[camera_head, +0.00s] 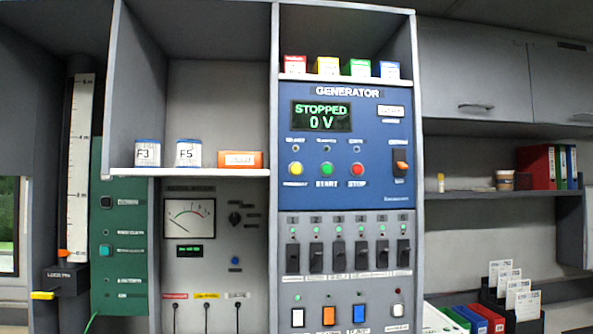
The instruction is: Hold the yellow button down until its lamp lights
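The yellow button (295,169) is at the left of a row of three round buttons on the blue generator panel (345,190). A green START button (327,169) and a red STOP button (357,169) stand to its right. A small lamp (296,148) sits above the yellow button and looks dark. The display (321,116) reads STOPPED, 0 V. My gripper is not in view, and nothing touches the yellow button.
A shelf (190,172) with two cans and an orange box juts out left of the panel. Coloured boxes stand on a ledge (345,80) above it. Below are several black switches (338,254). At right are a shelf with binders (549,167) and card holders (515,298).

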